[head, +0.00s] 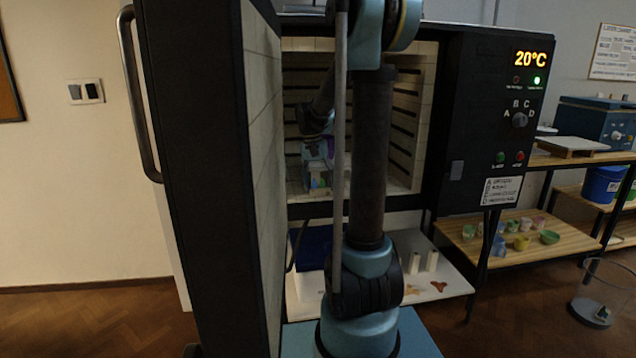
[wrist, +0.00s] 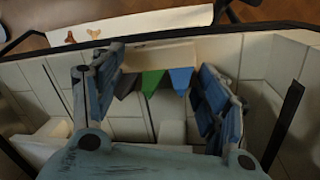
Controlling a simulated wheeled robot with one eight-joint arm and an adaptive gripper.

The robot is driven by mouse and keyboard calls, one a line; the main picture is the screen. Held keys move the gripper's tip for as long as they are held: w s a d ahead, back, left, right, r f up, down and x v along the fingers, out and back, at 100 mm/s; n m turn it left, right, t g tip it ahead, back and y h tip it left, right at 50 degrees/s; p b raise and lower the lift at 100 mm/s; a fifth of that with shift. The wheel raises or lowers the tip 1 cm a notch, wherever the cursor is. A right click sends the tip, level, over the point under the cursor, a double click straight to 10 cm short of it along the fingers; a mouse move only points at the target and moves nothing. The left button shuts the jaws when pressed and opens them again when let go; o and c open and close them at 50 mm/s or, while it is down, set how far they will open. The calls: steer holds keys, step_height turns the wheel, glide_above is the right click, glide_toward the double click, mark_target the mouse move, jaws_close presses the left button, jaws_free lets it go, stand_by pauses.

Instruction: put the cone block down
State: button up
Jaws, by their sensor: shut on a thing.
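The cone block is a pale bar (wrist: 160,56) with grey, green (wrist: 152,80) and blue (wrist: 180,77) pointed cones along it. In the wrist view it sits between the two fingers of my gripper (wrist: 160,88), which is shut on it. My arm hides part of the kiln's inside. I cannot tell whether the block touches the kiln floor (head: 390,187).
The kiln door (head: 215,180) stands open at the left. Pale brick walls (wrist: 255,60) with dark grooves close in around my gripper. Below the kiln, a white shelf (head: 450,283) holds white posts (head: 432,260) and brown star-shaped pieces (head: 438,286). The kiln display (head: 530,60) reads 20°C.

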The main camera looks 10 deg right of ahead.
steer(key=shift+w, duration=2.25)
steer(key=shift+f, duration=0.25)
steer(key=o, duration=1.3)
steer(key=shift+c, duration=0.2)
steer(key=shift+r, duration=0.1)
step_height(320, 180, up, 11)
steer(key=a, duration=0.2)
steer(key=s+d+f+n+t, duration=0.1)
steer(key=s+f, duration=0.1)
steer(key=s, duration=0.7)
steer(key=s+d+f+n, duration=0.1)
steer(key=s+f, duration=0.1)
steer(key=s, duration=0.8)
steer(key=s+f+n+t+y, duration=0.1)
steer(key=s+f+n, duration=0.1)
steer(key=s+f, duration=1.3)
steer(key=shift+s+t+y, duration=0.3)
steer(key=shift+s+t, duration=0.1)
steer(key=shift+s, duration=0.05)
